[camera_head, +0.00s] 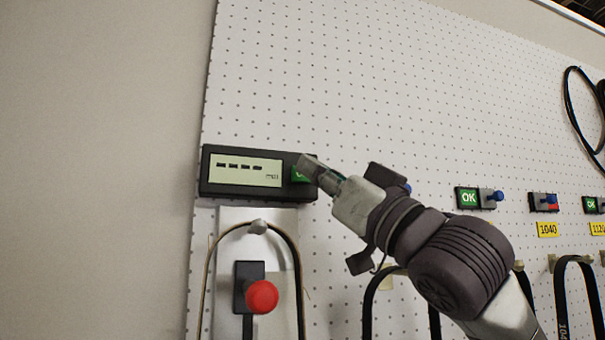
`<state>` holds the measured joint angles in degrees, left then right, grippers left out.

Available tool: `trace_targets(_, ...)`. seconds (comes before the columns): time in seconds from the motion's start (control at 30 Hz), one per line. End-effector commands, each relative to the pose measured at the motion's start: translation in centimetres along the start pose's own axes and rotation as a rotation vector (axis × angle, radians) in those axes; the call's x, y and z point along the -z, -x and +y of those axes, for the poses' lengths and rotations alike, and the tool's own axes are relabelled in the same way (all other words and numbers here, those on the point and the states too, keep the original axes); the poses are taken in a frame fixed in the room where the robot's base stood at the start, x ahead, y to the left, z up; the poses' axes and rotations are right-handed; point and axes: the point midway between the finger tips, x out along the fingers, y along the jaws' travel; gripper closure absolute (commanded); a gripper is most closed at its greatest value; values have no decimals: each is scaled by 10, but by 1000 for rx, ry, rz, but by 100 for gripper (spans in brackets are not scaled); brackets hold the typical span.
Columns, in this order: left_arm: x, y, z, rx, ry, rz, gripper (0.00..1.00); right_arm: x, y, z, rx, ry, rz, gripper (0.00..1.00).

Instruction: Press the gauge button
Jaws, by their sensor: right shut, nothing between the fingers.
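The gauge (243,173) is a black box with a pale display on the white pegboard, left of centre. Its display shows a row of dashes. Its green button (298,175) is at the right end of the box and is partly hidden by my right gripper (308,165). The right gripper is shut and empty, with its fingertips in front of the button's upper right. I cannot tell whether they touch it. My left gripper is not in view.
A red knob (262,296) on a black block is below the gauge, with a cable (207,265) looped around it. Black belts (562,290) hang at lower right. Green OK boxes (468,198) with blue knobs are on the board at right.

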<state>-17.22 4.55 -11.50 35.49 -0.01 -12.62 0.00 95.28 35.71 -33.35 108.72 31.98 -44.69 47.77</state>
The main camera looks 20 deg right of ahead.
Motion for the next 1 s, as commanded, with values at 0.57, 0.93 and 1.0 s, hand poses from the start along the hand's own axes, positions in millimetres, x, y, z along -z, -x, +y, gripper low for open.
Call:
trace_targets(0.57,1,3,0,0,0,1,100,-4,-6,4,0,0,0,100)
trace_targets(0.93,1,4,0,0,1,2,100,-6,-9,6,0,-1,-1,100)
trace_targets(1.0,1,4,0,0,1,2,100,-6,-9,6,0,-1,0,100)
